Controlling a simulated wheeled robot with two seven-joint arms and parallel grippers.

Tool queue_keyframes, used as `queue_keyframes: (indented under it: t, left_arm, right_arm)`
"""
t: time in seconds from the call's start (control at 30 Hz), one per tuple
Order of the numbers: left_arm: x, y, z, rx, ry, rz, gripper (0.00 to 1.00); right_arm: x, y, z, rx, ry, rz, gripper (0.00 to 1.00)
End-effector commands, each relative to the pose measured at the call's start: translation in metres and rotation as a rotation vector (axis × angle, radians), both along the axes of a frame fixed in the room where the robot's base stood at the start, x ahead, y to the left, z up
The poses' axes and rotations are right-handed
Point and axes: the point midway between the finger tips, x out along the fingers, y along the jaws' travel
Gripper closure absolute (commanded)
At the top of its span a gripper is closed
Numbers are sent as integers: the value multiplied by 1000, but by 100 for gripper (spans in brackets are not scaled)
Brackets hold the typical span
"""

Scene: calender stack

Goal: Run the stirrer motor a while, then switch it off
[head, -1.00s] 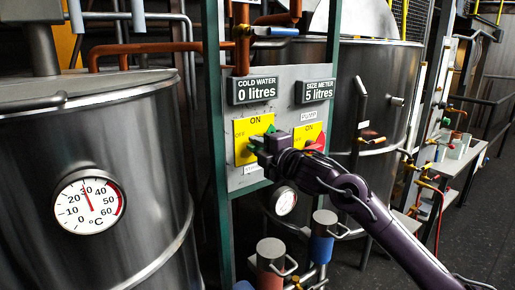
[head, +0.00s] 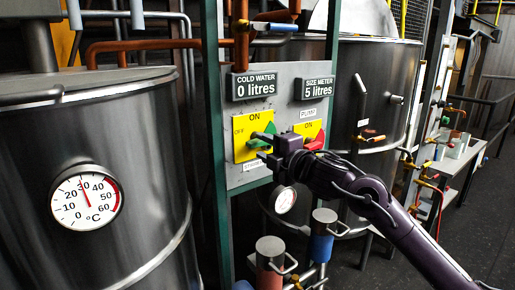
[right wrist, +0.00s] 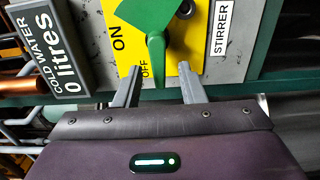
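The stirrer switch is a yellow plate (head: 241,152) marked ON and OFF, with a green lever (right wrist: 156,58) on it. The lever's handle points to the OFF mark, toward the left in the head view. A STIRRER label (right wrist: 221,28) is beside the plate in the right wrist view. My right gripper (head: 258,147) is open in front of the switch. In the right wrist view its two fingers stand apart, one on each side of the lever's end, with visible gaps. My left gripper is not in view.
A second yellow switch (head: 309,129) with a red lever, labelled PUMP, is close to the right. Above are displays reading 0 litres (head: 254,87) and 5 litres (head: 314,89). A steel vat (head: 140,220) with a dial thermometer stands at left. Pipes and a cylinder stand below the panel.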

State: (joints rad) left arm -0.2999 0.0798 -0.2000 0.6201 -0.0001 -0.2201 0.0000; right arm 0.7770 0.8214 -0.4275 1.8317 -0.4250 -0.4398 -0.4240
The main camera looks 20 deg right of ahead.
Motion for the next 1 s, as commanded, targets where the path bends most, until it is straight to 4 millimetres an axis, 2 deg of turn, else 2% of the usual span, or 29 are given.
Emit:
queue_keyframes:
  t: [0.1, 0.3, 0.77, 0.87, 0.97, 1.0]
  left_arm:
    - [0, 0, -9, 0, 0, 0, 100]
    - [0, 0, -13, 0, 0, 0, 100]
    - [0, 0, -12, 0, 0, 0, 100]
    - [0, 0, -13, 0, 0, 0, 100]
    - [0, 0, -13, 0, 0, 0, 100]
    - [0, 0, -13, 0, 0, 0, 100]
  right_arm:
    - [-20, -8, -4, -6, 1, -2, 63]
    - [-37, -13, -2, -4, 2, 0, 63]
    - [-39, -14, -1, -1, 2, 0, 63]
    - [-40, -9, -13, 21, 24, -3, 63]
    - [-45, 4, -46, 93, 89, -29, 63]
    - [-49, 10, -65, 140, 131, -48, 63]
